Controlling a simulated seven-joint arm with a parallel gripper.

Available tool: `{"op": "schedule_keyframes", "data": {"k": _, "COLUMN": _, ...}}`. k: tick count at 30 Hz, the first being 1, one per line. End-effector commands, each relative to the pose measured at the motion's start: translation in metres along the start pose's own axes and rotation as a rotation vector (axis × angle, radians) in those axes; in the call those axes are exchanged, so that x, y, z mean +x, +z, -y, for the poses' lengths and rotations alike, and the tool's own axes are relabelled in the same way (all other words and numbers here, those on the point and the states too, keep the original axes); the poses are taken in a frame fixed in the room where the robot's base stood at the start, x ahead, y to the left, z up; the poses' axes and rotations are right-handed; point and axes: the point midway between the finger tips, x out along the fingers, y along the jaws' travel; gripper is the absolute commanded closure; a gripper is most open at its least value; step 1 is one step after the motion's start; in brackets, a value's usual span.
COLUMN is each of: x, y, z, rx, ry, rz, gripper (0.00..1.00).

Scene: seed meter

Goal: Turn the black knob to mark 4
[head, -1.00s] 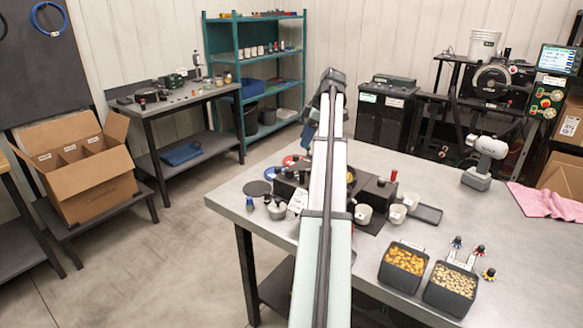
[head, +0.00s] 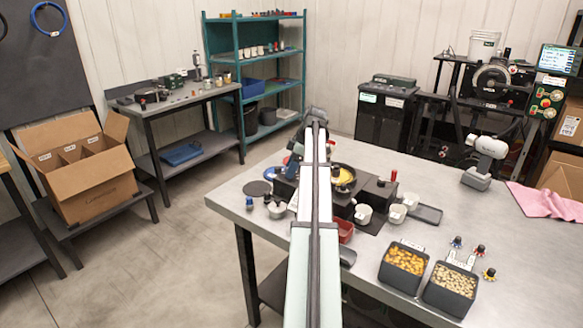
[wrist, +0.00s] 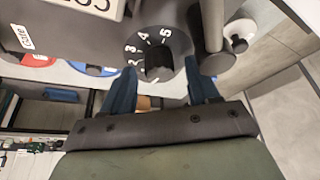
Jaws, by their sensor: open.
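The black knob (wrist: 158,66) shows in the wrist view at the top centre, on the dark face of the meter (wrist: 95,35). White numerals curve around it, with 4 and 5 at its upper edge; I cannot tell which mark it points to. My gripper (wrist: 162,88) is open, its two blue fingers pointing toward the knob, one on each side of it in the picture. I cannot tell whether they touch it. In the head view my arm hides the knob, and the meter's dark body (head: 375,190) shows beside the arm.
A grey post (wrist: 212,25) with a round black-and-white part (wrist: 238,43) stands right of the knob. On the table, white cups (head: 363,214), a red tray (head: 345,231) and black bins of seed (head: 403,266) lie right of my arm.

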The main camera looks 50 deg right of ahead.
Motion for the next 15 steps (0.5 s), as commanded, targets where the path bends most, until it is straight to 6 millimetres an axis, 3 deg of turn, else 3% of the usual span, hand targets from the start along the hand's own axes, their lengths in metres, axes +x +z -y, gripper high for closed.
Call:
{"op": "schedule_keyframes", "data": {"k": 8, "x": 0.0008, "y": -0.0002, "z": -0.0001, "rx": 0.000, "ry": 0.000, "rz": 0.000, "gripper": 0.40}}
{"op": "schedule_keyframes", "data": {"k": 15, "x": 0.0007, "y": -0.0002, "z": -0.0001, "rx": 0.000, "ry": 0.000, "rz": 0.000, "gripper": 0.63}}
